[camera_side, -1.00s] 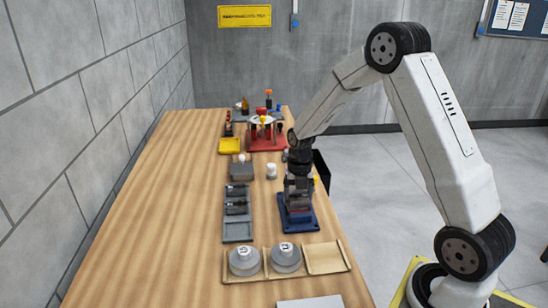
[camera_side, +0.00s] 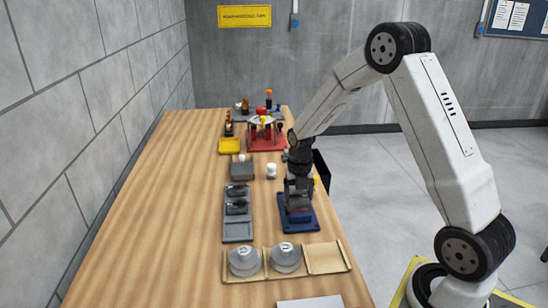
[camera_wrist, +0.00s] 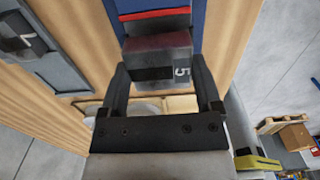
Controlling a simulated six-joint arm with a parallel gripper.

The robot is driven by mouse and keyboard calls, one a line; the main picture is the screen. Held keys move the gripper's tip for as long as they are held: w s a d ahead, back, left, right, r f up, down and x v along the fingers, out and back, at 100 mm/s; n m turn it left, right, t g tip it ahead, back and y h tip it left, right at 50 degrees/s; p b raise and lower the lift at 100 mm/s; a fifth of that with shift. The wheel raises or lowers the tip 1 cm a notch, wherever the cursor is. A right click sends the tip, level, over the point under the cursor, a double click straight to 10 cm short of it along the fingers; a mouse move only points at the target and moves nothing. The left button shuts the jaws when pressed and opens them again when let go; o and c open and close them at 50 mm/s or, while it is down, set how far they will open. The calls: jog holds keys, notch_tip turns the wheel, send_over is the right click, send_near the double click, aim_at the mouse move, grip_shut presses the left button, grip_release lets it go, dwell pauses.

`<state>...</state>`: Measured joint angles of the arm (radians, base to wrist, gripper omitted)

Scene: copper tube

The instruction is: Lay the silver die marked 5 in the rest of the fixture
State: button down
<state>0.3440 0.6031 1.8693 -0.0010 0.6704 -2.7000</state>
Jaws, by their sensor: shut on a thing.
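In the wrist view, a silver-grey block-shaped die (camera_wrist: 158,62) with a dark band and a white 5 on its face sits between the fingers of my gripper (camera_wrist: 162,88). My gripper is shut on it. The fixture is a blue base (camera_side: 306,222) in the side view, and its blue surface with a red strip shows beyond the die in the wrist view (camera_wrist: 152,6). My gripper (camera_side: 298,208) is low over the fixture in the side view. The die's underside is hidden, so I cannot tell whether it touches the rest.
A grey tray (camera_side: 238,230) with dark pieces lies left of the fixture. A wooden tray (camera_side: 325,258) with two round grey discs stands in front. A red stand (camera_side: 266,142), a yellow tray (camera_side: 229,146) and bottles are farther back. The table's left side is clear.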

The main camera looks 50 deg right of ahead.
aim_at(297, 201)
jog(key=shift+f, duration=1.1)
dwell(0.7)
grip_release()
jog(key=shift+r, duration=0.1)
jog(key=shift+r, duration=3.8)
jog(key=shift+a, duration=0.1)
jog(key=a+m, duration=0.1)
jog(key=s+a+m, duration=0.1)
jog(key=m, duration=0.1)
jog(key=shift+r, duration=0.15)
jog(key=s+a+m+t, duration=0.2)
jog(key=s+a+m, duration=1)
jog(key=m, duration=1.2)
jog(key=shift+a+t, duration=0.3)
